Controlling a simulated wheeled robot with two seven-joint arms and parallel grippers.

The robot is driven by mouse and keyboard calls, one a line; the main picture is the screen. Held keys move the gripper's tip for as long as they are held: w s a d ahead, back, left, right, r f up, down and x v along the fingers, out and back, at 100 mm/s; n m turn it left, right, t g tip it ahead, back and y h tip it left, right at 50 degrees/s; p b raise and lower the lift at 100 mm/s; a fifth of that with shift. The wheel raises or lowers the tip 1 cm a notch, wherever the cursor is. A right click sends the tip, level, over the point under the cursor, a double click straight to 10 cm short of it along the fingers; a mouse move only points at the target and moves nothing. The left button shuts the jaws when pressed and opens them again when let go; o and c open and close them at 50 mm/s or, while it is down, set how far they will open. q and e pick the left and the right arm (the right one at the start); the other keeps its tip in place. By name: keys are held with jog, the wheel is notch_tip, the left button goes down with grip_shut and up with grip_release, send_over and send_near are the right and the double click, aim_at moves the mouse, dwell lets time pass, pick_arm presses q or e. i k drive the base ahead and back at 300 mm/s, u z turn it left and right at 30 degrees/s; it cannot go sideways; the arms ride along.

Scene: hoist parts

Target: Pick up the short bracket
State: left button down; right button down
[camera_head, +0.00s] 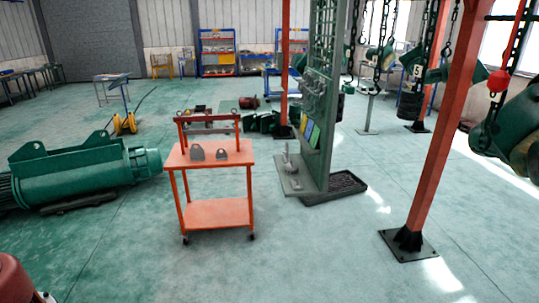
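An orange cart (238,159) stands left of centre, some way ahead on the floor. Two small grey brackets stand upright on its top, apart from each other. The right one looks lower, so I take it as the short bracket (222,154). The left one is a taller bracket (197,152) with a rounded top. Neither of my grippers is in view, and nothing touches the brackets.
A raised orange bar (208,118) runs along the cart's back edge. A large green motor (75,170) lies left of the cart. A green tool panel (313,120) and an orange post (437,130) stand to the right. The floor before the cart is clear.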

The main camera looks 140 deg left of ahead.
aim_at(220, 157)
jog(key=u, duration=4.85)
jog(key=i, duration=3.7)
jog(key=u, duration=1)
jog(key=i, duration=0.7)
jog(key=u, duration=0.1)
